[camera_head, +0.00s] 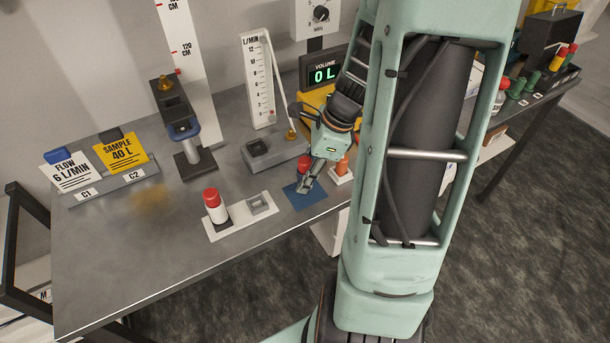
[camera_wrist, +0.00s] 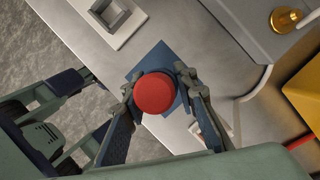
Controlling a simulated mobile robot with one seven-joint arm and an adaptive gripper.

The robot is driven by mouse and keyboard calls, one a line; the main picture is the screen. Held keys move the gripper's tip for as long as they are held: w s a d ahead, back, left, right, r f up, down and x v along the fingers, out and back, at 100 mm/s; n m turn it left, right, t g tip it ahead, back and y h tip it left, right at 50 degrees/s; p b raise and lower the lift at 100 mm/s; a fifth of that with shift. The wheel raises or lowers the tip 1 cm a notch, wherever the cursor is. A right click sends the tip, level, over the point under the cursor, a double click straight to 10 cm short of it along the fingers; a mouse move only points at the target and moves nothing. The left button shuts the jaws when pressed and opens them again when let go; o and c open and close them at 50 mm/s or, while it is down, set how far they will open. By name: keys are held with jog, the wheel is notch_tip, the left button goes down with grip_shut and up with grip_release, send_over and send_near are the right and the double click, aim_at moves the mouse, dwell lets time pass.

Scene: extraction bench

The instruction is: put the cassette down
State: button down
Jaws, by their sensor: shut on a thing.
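My gripper (camera_head: 307,184) is shut on the cassette, whose round red cap (camera_wrist: 155,93) shows between the two fingers in the wrist view. In the head view the red cap (camera_head: 303,162) shows just above the fingers, which hide much of the body below. The cassette is over a blue square mat (camera_head: 303,199), also seen in the wrist view (camera_wrist: 147,60). I cannot tell whether its base touches the mat.
A white plate (camera_head: 236,222) left of the mat bears a red-capped white bottle (camera_head: 215,208) and an empty grey square socket (camera_head: 259,203). A grey block (camera_head: 272,152) with a brass fitting stands behind. An orange cone-like thing (camera_head: 341,167) is close right. The bench's front left is clear.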

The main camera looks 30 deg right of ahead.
jog(key=shift+f, duration=0.2)
jog(key=c, duration=1.5)
grip_release()
jog(key=shift+c, duration=0.2)
jog(key=v, duration=1.2)
jog(key=shift+p, duration=0.35)
